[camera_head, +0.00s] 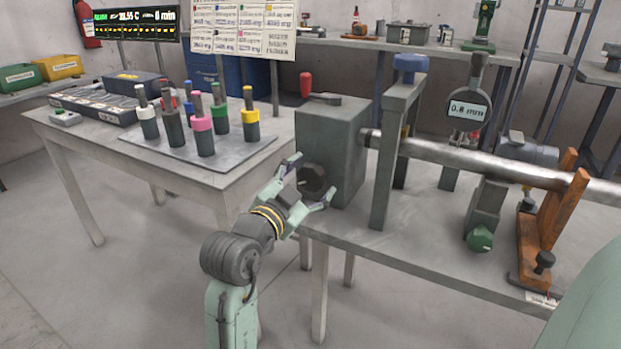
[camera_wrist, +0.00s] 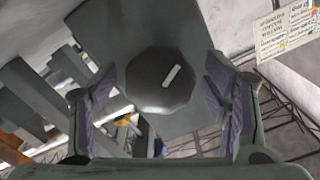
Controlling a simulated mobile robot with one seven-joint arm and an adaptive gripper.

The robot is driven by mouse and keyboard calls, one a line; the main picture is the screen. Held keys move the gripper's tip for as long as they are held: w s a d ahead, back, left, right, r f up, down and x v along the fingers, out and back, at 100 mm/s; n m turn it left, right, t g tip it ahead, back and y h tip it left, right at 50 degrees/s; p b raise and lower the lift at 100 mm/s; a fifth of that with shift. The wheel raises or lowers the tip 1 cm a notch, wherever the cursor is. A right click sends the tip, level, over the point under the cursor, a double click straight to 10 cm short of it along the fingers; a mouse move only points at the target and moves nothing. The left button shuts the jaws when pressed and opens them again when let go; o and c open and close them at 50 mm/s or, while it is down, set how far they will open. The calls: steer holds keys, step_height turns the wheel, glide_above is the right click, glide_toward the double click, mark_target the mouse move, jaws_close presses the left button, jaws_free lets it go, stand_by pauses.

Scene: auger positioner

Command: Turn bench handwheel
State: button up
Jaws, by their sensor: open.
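The handwheel (camera_head: 313,181) is a dark, many-sided knob on the front face of a grey box (camera_head: 328,130) on the bench. In the wrist view the handwheel (camera_wrist: 160,80) sits in the middle, with a white line mark tilted to the right from upright. My gripper (camera_head: 309,180) is open, its fingers on either side of the handwheel. In the wrist view my gripper (camera_wrist: 165,92) shows its purple finger pads left and right of the knob, with a visible gap on each side. I see no contact.
The bench (camera_head: 400,252) also bears a grey post with a blue knob (camera_head: 411,66), a long metal shaft (camera_head: 470,158), a round dial reading 0.8 mm (camera_head: 468,107) and an orange bracket (camera_head: 550,215). A table (camera_head: 185,171) with several coloured-collar tools stands at left.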

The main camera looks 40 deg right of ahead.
steer(key=v, duration=0.7)
stand_by(0.3)
